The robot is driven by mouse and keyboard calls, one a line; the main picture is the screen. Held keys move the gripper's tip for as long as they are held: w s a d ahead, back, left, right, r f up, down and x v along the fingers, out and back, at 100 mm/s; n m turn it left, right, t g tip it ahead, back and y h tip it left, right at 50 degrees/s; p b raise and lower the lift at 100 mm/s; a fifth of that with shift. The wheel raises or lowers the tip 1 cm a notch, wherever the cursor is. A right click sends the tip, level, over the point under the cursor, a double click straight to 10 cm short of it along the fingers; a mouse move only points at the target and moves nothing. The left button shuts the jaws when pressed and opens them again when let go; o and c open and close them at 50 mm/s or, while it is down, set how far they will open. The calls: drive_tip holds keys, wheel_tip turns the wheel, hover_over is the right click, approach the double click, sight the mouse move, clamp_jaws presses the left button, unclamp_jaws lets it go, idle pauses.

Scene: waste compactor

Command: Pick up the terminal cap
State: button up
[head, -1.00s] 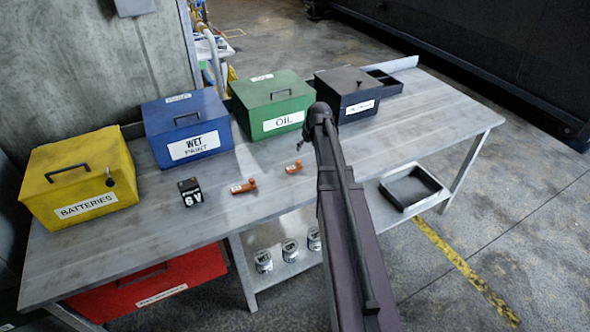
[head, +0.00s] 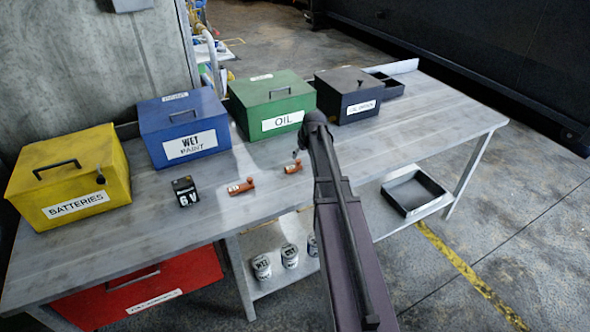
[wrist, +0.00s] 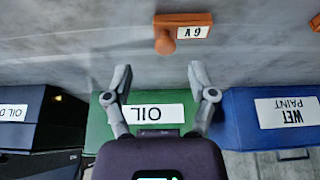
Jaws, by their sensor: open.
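Two small orange-red terminal caps lie on the grey workbench (head: 330,190) in the head view, a left one (head: 240,188) with a white label and a right one (head: 293,168). The wrist view shows one orange cap (wrist: 182,24) with a round knob and a "6V" label, lying beyond my fingertips. Another orange piece (wrist: 316,22) is cut off at the right edge. My gripper (wrist: 160,72) is open and empty, its fingers spread, with the cap apart from them. In the head view my arm mostly hides the gripper, above the bench near the right cap.
A black 6V battery (head: 185,191) stands left of the caps. Yellow batteries (head: 70,175), blue wet-paint (head: 185,128), green oil (head: 275,103) and black (head: 346,95) boxes line the back. A black tray (head: 412,190) and several cans (head: 290,256) sit on the lower shelf.

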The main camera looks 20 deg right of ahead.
sight(298, 160)
drive_tip(key=shift+f, duration=0.1)
idle(0.3)
drive_tip(key=shift+a+b+x, duration=0.15)
drive_tip(key=shift+b+x, duration=1.05)
drive_tip(key=shift+x, duration=0.05)
drive_tip(key=shift+a+b+x, duration=0.15)
drive_tip(key=shift+b+x, duration=1.05)
drive_tip(key=shift+x, duration=0.05)
drive_tip(key=shift+c, duration=0.2)
clamp_jaws()
